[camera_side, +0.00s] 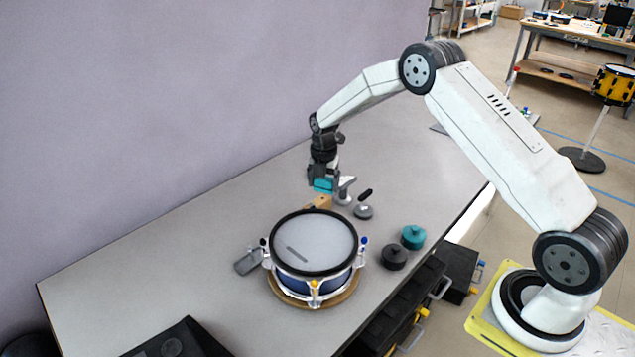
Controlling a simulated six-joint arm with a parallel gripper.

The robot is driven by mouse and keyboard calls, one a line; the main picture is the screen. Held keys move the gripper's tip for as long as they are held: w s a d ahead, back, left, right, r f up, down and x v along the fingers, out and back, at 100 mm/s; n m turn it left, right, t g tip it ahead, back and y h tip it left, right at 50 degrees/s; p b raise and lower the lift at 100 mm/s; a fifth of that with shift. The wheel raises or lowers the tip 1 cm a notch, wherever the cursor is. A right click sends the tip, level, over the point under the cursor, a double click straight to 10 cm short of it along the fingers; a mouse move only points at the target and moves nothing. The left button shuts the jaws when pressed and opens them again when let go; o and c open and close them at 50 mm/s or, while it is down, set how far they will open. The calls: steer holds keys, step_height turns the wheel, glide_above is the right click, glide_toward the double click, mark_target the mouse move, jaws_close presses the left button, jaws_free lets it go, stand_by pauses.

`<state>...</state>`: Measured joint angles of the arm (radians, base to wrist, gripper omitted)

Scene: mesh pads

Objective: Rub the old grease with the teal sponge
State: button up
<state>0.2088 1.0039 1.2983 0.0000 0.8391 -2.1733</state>
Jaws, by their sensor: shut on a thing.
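My gripper (322,177) is shut on a teal block, the teal sponge (324,186), and holds it above the table behind the drum. The drum (313,245) has a pale head, a black hoop and blue sides. A grey elongated streak (297,254), which looks like the old grease, lies on the head left of its middle. The sponge is apart from the drum head. My fingers hide its upper part.
The drum stands on a round wooden base (313,303). A wooden block (322,202), a metal stand (344,190) and a black-handled tool (363,210) are behind it. Teal (413,237) and black (394,257) round pieces sit right. A grey object (248,262) lies left.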

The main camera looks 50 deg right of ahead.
mark_target(324, 192)
steer(key=shift+f, duration=2)
steer(key=shift+w+a+f, duration=0.25)
steer(key=shift+w+f, duration=0.05)
steer(key=shift+f, duration=0.35)
steer(key=shift+c, duration=0.5)
steer(key=shift+w+a, duration=1.5)
steer(key=shift+a, duration=0.05)
steer(key=shift+s+d, duration=1.7)
steer(key=shift+d, duration=0.05)
steer(key=shift+s+d+r, duration=0.1)
steer(key=shift+s, duration=0.05)
steer(key=shift+r, duration=3.9)
